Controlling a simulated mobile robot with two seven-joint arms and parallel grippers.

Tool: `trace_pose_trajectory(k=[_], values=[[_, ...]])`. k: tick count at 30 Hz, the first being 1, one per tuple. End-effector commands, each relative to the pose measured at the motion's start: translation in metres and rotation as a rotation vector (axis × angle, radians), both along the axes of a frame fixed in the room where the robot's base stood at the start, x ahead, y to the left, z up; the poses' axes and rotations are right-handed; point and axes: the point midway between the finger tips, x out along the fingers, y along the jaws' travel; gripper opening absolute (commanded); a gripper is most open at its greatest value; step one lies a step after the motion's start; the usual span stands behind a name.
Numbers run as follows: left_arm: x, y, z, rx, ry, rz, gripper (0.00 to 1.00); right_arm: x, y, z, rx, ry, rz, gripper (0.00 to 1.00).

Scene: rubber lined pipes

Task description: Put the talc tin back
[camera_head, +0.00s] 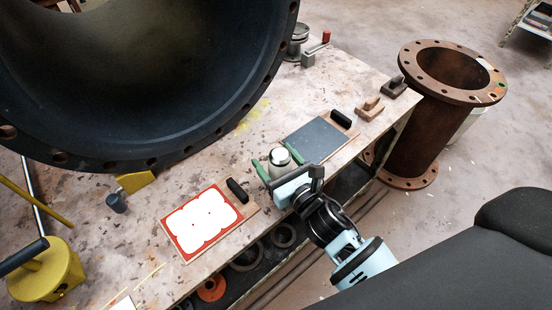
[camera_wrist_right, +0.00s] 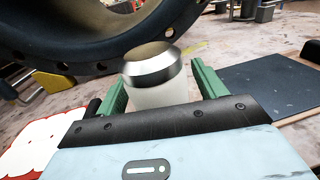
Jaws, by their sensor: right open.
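The talc tin (camera_head: 280,161), a pale cylinder with a silver top, stands upright on the bench near its front edge. My right gripper (camera_head: 278,157) is open, with one green finger on each side of the tin. In the right wrist view the tin (camera_wrist_right: 160,93) stands between the two green fingers. The tin's lower part is hidden by my gripper. My left gripper is not in view.
A red-and-white board (camera_head: 202,222) lies left of the tin, and a dark grey board (camera_head: 318,141) lies right of it, each with a black handle. A big black-lined pipe (camera_head: 215,125) looms behind. A rusty flanged pipe (camera_head: 425,135) stands on the floor at right.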

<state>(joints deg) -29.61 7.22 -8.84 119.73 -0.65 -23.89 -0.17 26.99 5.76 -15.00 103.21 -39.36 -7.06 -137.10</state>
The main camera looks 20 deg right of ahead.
Motion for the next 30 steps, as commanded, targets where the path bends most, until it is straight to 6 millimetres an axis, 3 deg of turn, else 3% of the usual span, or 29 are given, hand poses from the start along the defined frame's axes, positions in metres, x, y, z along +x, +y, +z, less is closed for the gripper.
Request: trace_pose_trajectory(k=[8, 24, 30], values=[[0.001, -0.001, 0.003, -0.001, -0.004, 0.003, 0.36, -0.002, 0.000, 0.004, 0.001, 0.000, 0.000, 0.70], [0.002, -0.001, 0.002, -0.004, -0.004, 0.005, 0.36, -0.092, -0.018, 0.002, 0.001, 0.002, -0.001, 0.70], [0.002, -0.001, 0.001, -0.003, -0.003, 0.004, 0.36, -0.112, -0.022, 0.003, 0.002, 0.001, -0.002, 0.70]])
